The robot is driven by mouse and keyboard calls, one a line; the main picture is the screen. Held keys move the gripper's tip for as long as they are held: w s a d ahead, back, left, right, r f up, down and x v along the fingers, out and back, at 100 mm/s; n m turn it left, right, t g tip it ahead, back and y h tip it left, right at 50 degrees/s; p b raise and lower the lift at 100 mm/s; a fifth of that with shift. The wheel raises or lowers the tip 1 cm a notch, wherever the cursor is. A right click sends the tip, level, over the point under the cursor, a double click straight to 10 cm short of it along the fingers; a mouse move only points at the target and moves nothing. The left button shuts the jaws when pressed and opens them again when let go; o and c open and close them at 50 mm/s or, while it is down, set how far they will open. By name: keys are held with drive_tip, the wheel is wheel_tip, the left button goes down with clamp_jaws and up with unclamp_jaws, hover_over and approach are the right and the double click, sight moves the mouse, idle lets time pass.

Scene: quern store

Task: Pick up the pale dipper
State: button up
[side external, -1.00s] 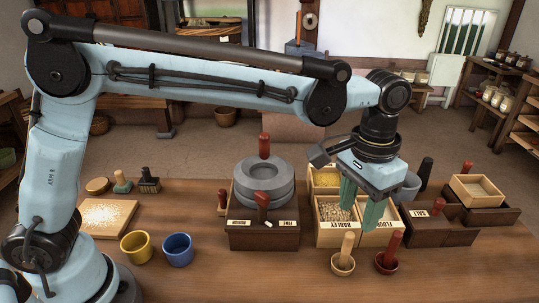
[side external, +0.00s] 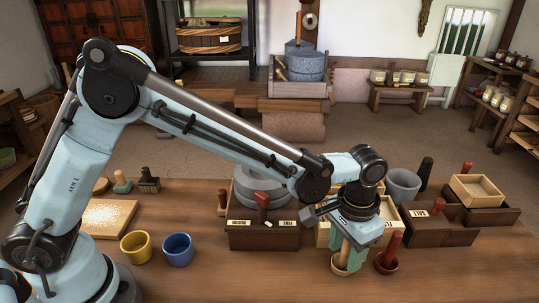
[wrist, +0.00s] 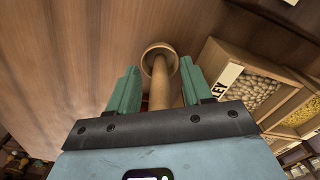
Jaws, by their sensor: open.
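The pale dipper (side external: 341,265) stands upright on the table near its front edge, its handle rising from a small round bowl. My gripper (side external: 349,255) is lowered over it with its green fingers pointing down. In the wrist view the pale dipper (wrist: 159,52) shows its bowl beyond the fingertips, and its handle runs between the two fingers of my gripper (wrist: 160,68). The fingers are open, with gaps visible beside the handle. The handle's top is hidden by my gripper.
A dark red dipper (side external: 388,264) stands close on the right. Behind are the pale grain box (side external: 322,236), with barley (wrist: 258,91) in the wrist view, and a dark crate (side external: 263,236) with grey millstones. Yellow (side external: 136,246) and blue (side external: 178,249) cups stand left. The front table between is clear.

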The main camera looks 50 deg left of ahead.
drive_tip(key=shift+f, duration=0.15)
clamp_jaws()
idle(0.4)
